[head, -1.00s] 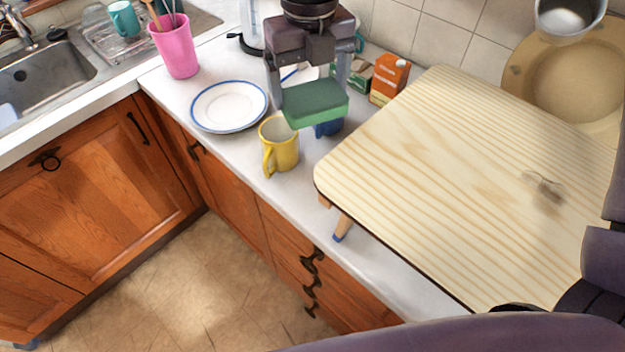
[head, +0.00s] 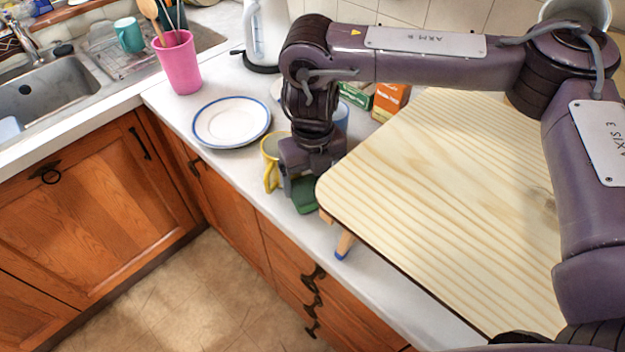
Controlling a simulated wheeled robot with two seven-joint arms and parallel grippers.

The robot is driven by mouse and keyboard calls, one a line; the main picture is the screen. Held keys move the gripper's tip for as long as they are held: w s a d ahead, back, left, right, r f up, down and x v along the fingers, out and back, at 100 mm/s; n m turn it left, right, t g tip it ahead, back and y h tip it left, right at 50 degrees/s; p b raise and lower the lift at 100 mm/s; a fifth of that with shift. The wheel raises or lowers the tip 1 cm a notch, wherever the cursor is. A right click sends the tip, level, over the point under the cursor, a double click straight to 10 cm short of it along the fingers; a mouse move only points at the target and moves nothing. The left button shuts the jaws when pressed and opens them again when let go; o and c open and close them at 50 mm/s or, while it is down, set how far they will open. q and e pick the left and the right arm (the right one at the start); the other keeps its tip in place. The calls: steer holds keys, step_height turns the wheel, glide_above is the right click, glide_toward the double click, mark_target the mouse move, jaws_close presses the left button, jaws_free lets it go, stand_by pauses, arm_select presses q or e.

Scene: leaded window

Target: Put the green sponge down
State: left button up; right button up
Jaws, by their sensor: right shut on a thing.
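The green sponge (head: 305,198) is low over the white counter, near its front edge, between the yellow mug and the wooden board. My right gripper (head: 303,186) is shut on it from above and hides part of it. I cannot tell whether the sponge touches the counter. My left gripper is not in view.
The yellow mug (head: 269,150) stands just left of my right gripper and is partly hidden. A blue-rimmed plate (head: 231,121) lies behind it to the left. The raised wooden board (head: 440,210) is close on the right. Cartons (head: 388,100) stand behind. Counter left of the plate is narrow.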

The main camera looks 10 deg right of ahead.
mark_target(312, 181)
steer(key=shift+f, duration=0.75)
steer(key=shift+f, duration=0.15)
steer(key=o, duration=0.7)
step_height(312, 181, up, 12)
steer(key=shift+r, duration=0.2)
